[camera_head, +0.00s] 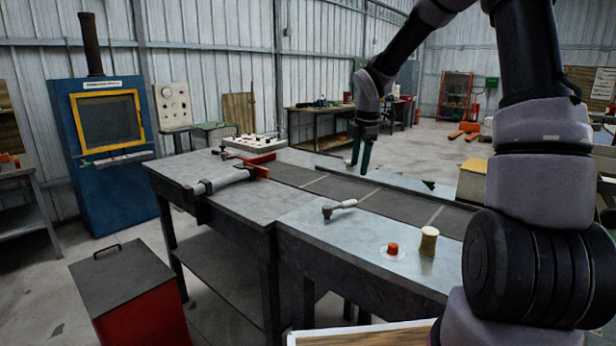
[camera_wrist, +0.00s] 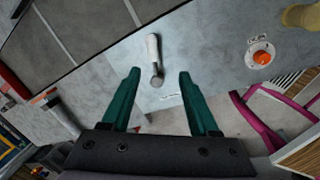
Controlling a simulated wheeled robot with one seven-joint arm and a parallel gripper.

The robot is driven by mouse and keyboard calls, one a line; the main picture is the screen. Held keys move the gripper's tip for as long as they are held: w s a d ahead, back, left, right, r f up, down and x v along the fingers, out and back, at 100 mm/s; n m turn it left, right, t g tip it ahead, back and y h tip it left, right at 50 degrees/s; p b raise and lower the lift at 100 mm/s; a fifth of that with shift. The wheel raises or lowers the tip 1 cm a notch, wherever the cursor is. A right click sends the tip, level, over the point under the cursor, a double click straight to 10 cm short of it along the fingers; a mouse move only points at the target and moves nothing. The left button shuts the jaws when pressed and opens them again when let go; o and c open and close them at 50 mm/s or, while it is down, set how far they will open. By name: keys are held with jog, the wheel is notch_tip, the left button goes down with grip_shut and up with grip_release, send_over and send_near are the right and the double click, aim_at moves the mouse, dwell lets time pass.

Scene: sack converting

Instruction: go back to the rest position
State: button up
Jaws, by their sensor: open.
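My gripper (camera_head: 361,155) hangs over the far part of the grey workbench in the head view, with its green fingers pointing down. In the wrist view my gripper (camera_wrist: 158,85) is open, with nothing between its two green fingers. A small grey tool with a pale handle (camera_head: 340,207) lies on the bench's front half in the head view. It also shows in the wrist view (camera_wrist: 154,58), beyond the fingertips and apart from them. The grey workbench (camera_head: 310,225) carries a dark inlaid strip along its length.
A red button (camera_head: 393,248) and a pale yellow cylinder (camera_head: 429,241) stand at the bench's right end. A clamp-like tool with a red end (camera_head: 225,180) lies on the left. A red box with a dark lid (camera_head: 130,290) stands on the floor. A blue cabinet (camera_head: 110,190) stands behind.

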jog(key=s+d+r+m+t, duration=0.1)
jog(key=s+r+m, duration=0.4)
jog(key=s+m, duration=0.3)
jog(key=s+r+m+t+y, duration=0.1)
jog(key=s+r+m+t, duration=0.1)
jog(key=s+r+m, duration=0.4)
jog(key=s+d+r+m+t, duration=0.1)
jog(key=s+r+m, duration=0.5)
jog(key=s+m, duration=0.4)
jog(key=s, duration=0.5)
jog(key=shift+s+d+r+m+t+y, duration=0.25)
jog(key=shift+s+d+m+t+y, duration=0.05)
jog(key=shift+m+t, duration=0.1)
